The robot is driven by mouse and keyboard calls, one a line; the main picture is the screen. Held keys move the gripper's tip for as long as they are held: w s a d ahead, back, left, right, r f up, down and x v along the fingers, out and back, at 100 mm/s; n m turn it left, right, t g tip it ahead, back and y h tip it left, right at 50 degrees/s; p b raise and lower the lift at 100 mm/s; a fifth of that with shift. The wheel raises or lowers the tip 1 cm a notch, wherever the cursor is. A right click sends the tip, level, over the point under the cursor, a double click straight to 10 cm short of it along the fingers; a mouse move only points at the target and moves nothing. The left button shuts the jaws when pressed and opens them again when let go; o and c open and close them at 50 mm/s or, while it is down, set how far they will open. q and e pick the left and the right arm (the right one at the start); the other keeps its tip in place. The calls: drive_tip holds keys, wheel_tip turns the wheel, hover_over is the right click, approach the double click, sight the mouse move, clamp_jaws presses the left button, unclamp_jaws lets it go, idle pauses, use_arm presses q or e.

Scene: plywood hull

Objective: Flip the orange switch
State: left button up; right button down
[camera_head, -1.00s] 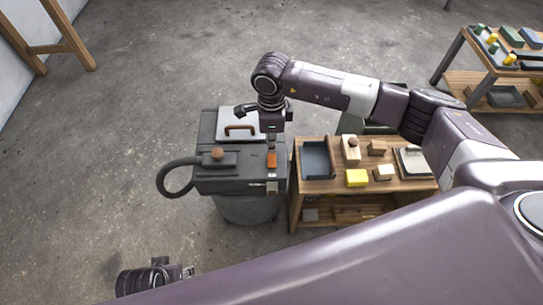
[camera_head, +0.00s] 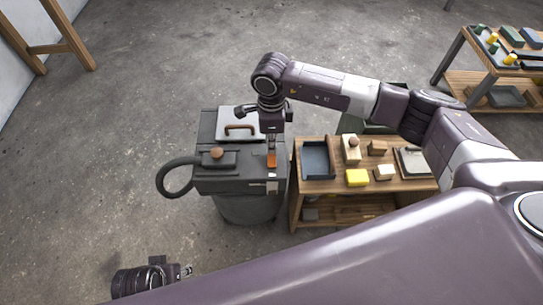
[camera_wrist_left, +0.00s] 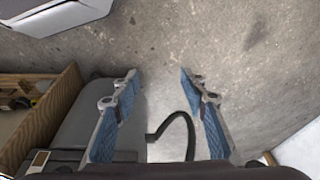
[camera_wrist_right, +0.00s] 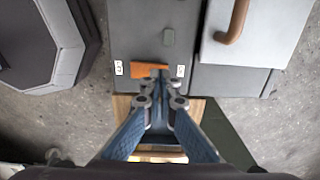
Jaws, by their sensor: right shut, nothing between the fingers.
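The orange switch (camera_head: 271,161) is on the top of a dark grey machine (camera_head: 210,183), near its right edge. In the right wrist view the orange switch (camera_wrist_right: 148,71) lies between two small white labels. My right gripper (camera_head: 271,148) points down over the switch. In the right wrist view its fingertips (camera_wrist_right: 160,84) are together, empty, and overlap the right end of the switch; I cannot tell whether they touch it. My left gripper (camera_head: 187,270) is low at the front left, away from the machine. In the left wrist view its fingers (camera_wrist_left: 158,78) are spread apart with nothing between them.
The machine has a light lid with a brown handle (camera_head: 240,128), a brown knob (camera_head: 217,152) and a black hose (camera_head: 165,188). A wooden bench (camera_head: 310,186) with a tray and blocks stands close to its right. Open floor (camera_head: 100,190) lies to the left.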

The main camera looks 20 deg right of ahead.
use_arm(q)
drive_tip(key=shift+w+b+v, duration=0.2)
drive_tip(key=shift+v, duration=0.65)
drive_tip(key=shift+w+b+v, duration=0.15)
drive_tip(key=shift+b+v, duration=0.1)
drive_tip(key=shift+v, duration=0.55)
drive_tip(key=shift+w+b+v, duration=0.2)
drive_tip(key=shift+v, duration=0.65)
use_arm(e)
drive_tip(key=shift+f, duration=0.9)
drive_tip(key=shift+r+p, duration=0.6)
drive_tip(key=shift+r, duration=0.35)
drive_tip(key=shift+r+p, duration=0.6)
drive_tip(key=shift+r, duration=0.25)
drive_tip(key=shift+r+p, duration=0.65)
drive_tip(key=shift+r, duration=0.45)
use_arm(q)
wheel_tip(320, 180, down, 15)
drive_tip(key=s, duration=0.3)
drive_tip(key=shift+g+p, duration=0.3)
drive_tip(key=shift+p, duration=0.1)
use_arm(e)
drive_tip(key=shift+r, duration=0.6)
use_arm(q)
drive_tip(key=shift+a, duration=0.1)
